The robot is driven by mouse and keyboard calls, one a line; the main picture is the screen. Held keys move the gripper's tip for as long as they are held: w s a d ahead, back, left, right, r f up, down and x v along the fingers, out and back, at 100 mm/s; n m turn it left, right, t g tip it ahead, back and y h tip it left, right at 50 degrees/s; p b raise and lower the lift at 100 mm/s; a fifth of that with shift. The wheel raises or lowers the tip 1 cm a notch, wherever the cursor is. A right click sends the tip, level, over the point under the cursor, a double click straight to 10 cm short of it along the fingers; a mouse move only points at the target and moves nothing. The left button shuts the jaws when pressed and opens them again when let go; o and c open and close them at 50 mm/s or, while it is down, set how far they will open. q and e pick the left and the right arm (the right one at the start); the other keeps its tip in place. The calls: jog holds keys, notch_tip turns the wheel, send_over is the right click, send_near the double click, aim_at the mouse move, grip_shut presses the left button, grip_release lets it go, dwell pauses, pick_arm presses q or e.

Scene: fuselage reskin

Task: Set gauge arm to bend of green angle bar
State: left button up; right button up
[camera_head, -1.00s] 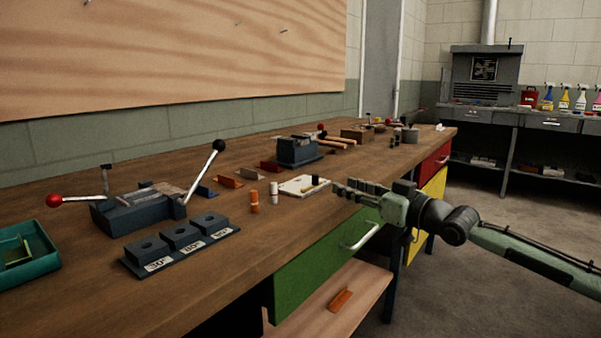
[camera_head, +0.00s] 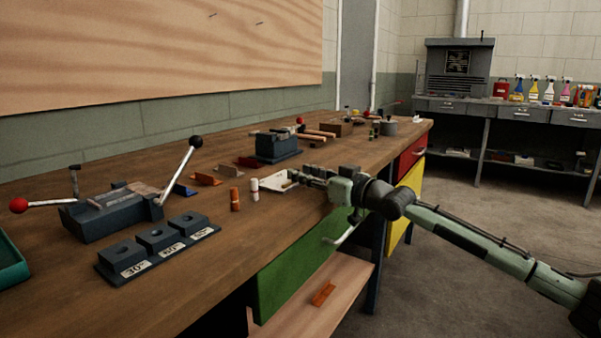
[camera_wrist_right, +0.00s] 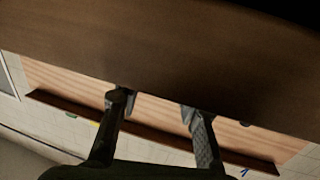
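No green angle bar can be made out in the current views. A teal tray (camera_head: 10,268) is cut off at the left edge, and its contents are out of sight. A dark bending tool (camera_head: 110,218) with a red-knobbed lever (camera_head: 42,206) and a black-knobbed lever (camera_head: 178,167) stands on the bench. I cannot tell which part is the gauge arm. My left gripper is out of view.
A labelled block with several sockets (camera_head: 160,248) lies in front of the tool. Orange (camera_head: 235,200) and white (camera_head: 254,190) cylinders, a blue strip (camera_head: 184,190) and a second dark device (camera_head: 275,146) stand along the bench. Open floor lies right.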

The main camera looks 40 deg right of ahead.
jog(key=shift+w+a, duration=0.2)
jog(key=shift+w, duration=0.5)
grip_shut()
